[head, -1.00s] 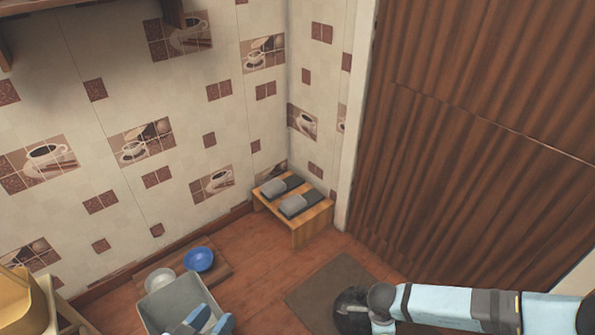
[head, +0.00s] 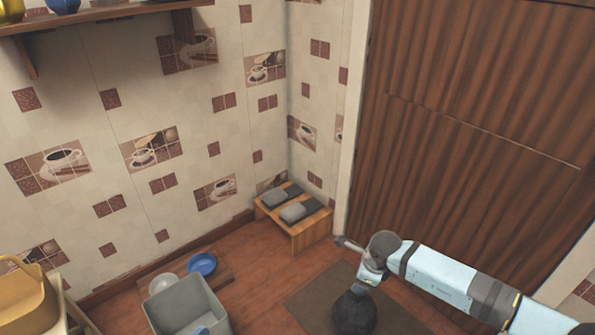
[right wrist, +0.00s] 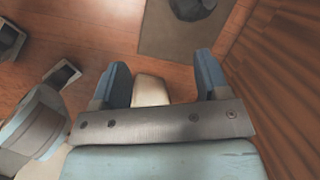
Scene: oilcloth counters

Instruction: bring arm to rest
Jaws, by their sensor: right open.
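A dark round object (head: 353,314) is on the brown mat (head: 310,299). A wooden bench (head: 309,240) with grey slippers stands in the corner. A blue bowl (head: 202,263) and a pale bowl (head: 163,284) are by the wall. A brown wooden door (head: 470,120) rises at right.

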